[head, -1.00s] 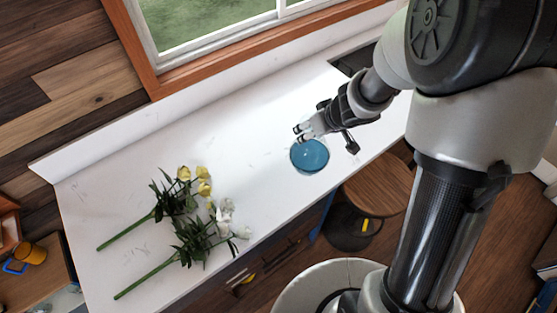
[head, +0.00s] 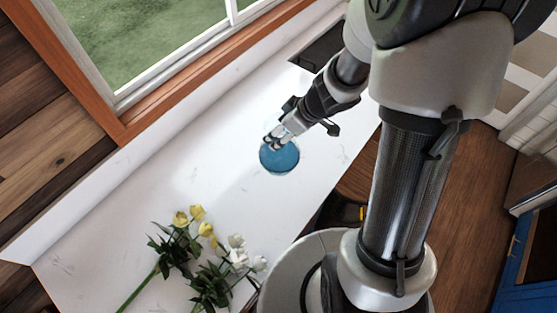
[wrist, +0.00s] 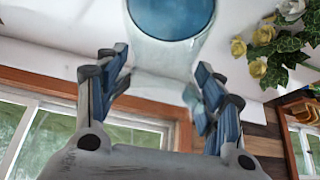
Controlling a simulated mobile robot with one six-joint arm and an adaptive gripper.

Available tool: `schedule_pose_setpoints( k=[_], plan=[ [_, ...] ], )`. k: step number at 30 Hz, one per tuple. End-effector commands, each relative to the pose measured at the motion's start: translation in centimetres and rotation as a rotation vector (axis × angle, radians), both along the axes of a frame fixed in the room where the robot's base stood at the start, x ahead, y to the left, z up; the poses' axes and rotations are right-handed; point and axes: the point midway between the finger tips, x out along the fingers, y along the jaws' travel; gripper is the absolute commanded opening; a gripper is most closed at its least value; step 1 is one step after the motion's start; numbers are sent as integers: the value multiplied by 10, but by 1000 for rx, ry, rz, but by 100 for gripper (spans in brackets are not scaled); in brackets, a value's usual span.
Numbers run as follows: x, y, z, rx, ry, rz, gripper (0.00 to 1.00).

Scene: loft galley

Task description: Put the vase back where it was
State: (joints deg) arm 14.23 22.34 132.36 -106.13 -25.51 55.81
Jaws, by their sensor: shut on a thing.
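The vase (head: 279,157) is clear glass with a round blue area, seen over the white counter. In the wrist view the vase (wrist: 165,52) is a pale glass body at the top centre, between my fingers, its blue part cut by the frame edge. My gripper (head: 274,138) is at the vase's far edge in the head view. In the wrist view my gripper (wrist: 158,75) has its fingers on either side of the glass, shut on it. Whether its base touches the counter cannot be told.
Yellow tulips (head: 190,222) and white tulips (head: 238,254) lie on the white counter (head: 190,180) to the lower left. A window (head: 150,45) runs along the back. A dark recess (head: 318,46) is beyond my gripper. The counter between vase and flowers is clear.

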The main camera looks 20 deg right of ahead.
Motion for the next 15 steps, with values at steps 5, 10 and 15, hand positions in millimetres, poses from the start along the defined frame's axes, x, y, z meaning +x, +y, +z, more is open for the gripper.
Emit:
schedule_pose_setpoints(
  k=[5,10,15],
  plan=[
    [-1,0,-35,2,5,-3,0],
    [0,0,-76,1,0,-2,0],
    [1,0,-96,1,-2,-1,0]
  ],
)
